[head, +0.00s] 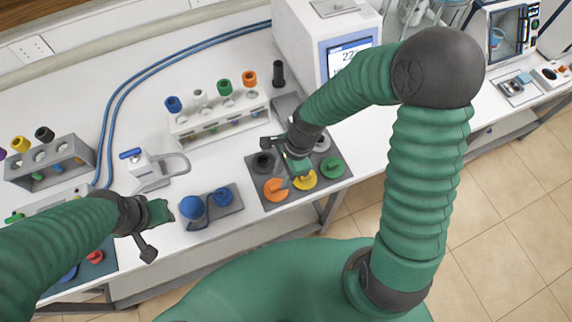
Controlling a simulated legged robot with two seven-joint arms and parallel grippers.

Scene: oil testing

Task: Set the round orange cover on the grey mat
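A round orange cover (274,191) is at the front left of the grey mat (329,184), beside a yellow cover (306,180). My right gripper (290,178) points down over the mat, with its tip at the orange cover's upper right edge in the picture. Whether it touches or grips the cover is unclear, as its own body hides the fingers. My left gripper (160,212) is above the table's front left, left of the blue-knobbed device, and away from the mat. Its finger opening cannot be made out.
A white rack (220,121) with capped vials stands behind. A grey device with blue knobs (193,207) is left of the mat. A white machine (300,38) stands behind it.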

